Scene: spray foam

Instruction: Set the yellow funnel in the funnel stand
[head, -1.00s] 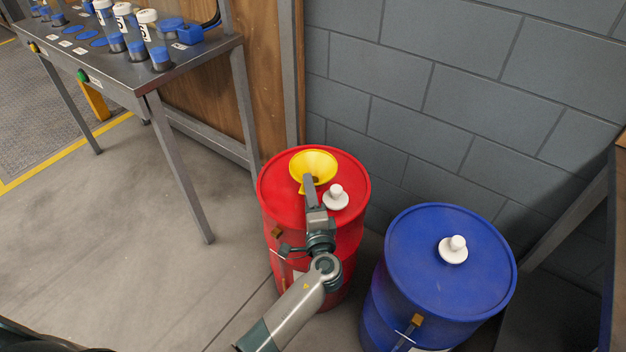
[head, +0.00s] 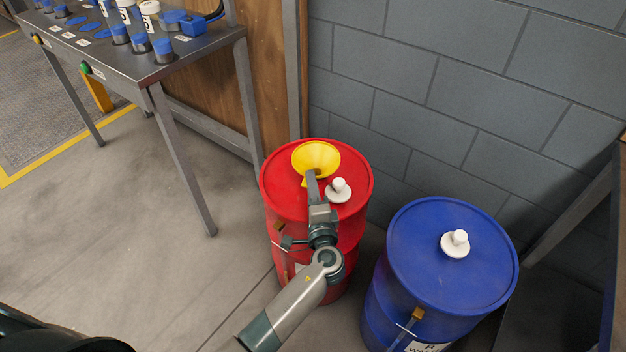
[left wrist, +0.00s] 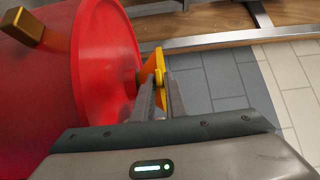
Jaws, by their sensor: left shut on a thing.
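The yellow funnel (head: 316,155) is at the top of the red drum (head: 284,196), toward its back, with its wide mouth facing up. My left gripper (head: 311,180) reaches over the drum from the front and is shut on the funnel's near side. In the left wrist view the funnel (left wrist: 152,66) shows edge-on at the fingertips (left wrist: 159,86), beside the drum's top. The funnel's spout is mostly hidden, so I cannot tell how deep it sits in the drum. I cannot make out a funnel stand for certain. My right gripper is not in view.
A white cap (head: 339,190) lies on the red drum beside the funnel. A blue drum (head: 415,245) with a white cap (head: 455,244) stands to the right. A metal table (head: 150,72) with bottles stands at the left. A block wall (head: 450,100) is close behind.

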